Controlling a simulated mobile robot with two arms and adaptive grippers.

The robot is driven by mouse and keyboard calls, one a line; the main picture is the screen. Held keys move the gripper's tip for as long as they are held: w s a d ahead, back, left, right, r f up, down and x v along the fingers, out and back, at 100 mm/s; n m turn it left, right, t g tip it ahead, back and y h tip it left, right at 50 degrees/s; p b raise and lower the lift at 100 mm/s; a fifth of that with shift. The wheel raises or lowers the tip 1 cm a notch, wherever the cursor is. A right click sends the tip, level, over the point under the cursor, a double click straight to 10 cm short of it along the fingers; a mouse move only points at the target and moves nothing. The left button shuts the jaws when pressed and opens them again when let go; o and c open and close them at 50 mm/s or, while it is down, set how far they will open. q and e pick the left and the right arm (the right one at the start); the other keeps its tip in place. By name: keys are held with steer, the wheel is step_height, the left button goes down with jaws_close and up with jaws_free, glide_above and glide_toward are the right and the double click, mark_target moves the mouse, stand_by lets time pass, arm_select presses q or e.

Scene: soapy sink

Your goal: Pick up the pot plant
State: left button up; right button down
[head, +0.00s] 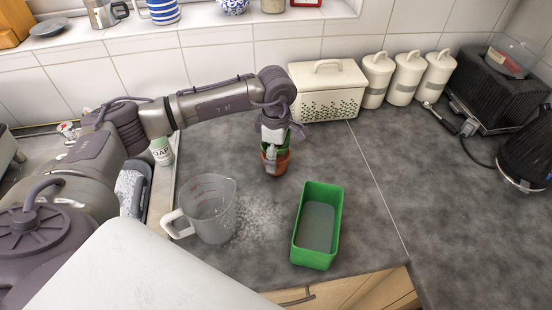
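The pot plant (281,166) is a small terracotta pot with green leaves, upright on the dark grey worktop near the middle of the head view. My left gripper (271,153) points down right at the plant, with a light grey finger in front of the leaves and pot rim. The gripper hides part of the plant. I cannot tell whether its fingers are closed on it. My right gripper is not in view.
A clear measuring jug (207,212) and a green tub (335,225) stand in front of the plant. A soap container (161,152) is to the left. A cream bread bin (340,88) and white canisters (403,78) line the back wall. The right worktop is largely clear.

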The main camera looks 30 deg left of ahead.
arm_select(q)
steer(key=c, duration=1)
steer(key=shift+o, duration=0.2)
steer(key=shift+r, duration=0.1)
steer(key=shift+w+r+b, duration=0.1)
steer(key=shift+r+b, duration=0.3)
steer(key=shift+r, duration=0.1)
step_height(320, 180, up, 3)
steer(key=shift+f+b, duration=0.1)
steer(key=shift+b, duration=0.55)
steer(key=s+d+r+b, duration=0.1)
steer(key=d+r+b, duration=0.2)
steer(key=d+r, duration=0.55)
steer(key=s+d+r+p, duration=0.2)
steer(key=s+d+r, duration=0.2)
steer(key=s+d, duration=0.2)
steer(key=s+d+f+b, duration=0.2)
steer(key=s+b, duration=0.1)
steer(key=s, duration=0.3)
steer(key=shift+s+d, duration=0.15)
steer(key=shift+d, duration=0.1)
